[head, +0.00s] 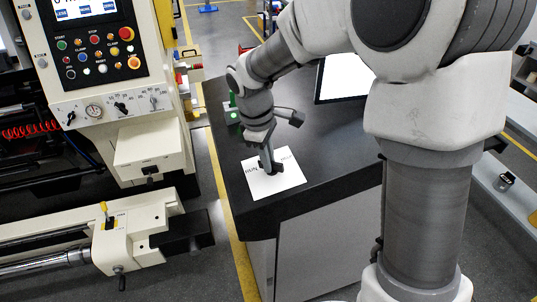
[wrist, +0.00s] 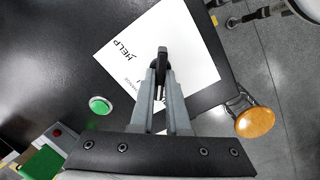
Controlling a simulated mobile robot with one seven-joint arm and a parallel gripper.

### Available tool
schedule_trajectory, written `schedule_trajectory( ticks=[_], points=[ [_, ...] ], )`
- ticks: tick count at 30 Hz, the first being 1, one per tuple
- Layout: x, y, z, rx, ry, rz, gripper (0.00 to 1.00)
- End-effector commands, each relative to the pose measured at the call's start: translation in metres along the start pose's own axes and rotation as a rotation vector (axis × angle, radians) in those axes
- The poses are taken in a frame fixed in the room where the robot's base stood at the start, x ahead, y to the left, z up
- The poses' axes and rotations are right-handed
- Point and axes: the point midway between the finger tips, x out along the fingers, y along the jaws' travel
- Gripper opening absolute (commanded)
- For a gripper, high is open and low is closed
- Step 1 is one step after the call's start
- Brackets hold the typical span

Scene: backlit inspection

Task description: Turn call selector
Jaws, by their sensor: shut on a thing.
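The call selector (wrist: 162,54) is a small black knob on a white label card (head: 288,180). The card lies on the dark bench top, and it also shows in the wrist view (wrist: 195,60). The word HELP is readable on it; a second word is partly covered by my fingers. My gripper (head: 268,166) points down over the card. In the wrist view my gripper (wrist: 162,80) has its two grey fingers close together, shut on the black knob. The knob's lower part is hidden between the fingers, and its pointing direction is hard to tell.
A round green button (wrist: 100,105) and a green block (wrist: 42,163) are on the bench near the card. A bright white panel (head: 345,77) stands at the back of the bench. A stool with an orange-brown seat (wrist: 255,122) is beyond the edge. A machine control panel (head: 98,50) is at left.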

Motion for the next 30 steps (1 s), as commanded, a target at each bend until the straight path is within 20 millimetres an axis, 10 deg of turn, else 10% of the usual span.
schedule_trajectory(
  ticks=[27, 30],
  points=[
    [-0.0014, 0.0001, -0.0013, -0.178, 0.004, 0.004, 0.00],
    [-0.0013, 0.0000, -0.0012, -0.177, 0.003, 0.004, 0.32]
  ],
)
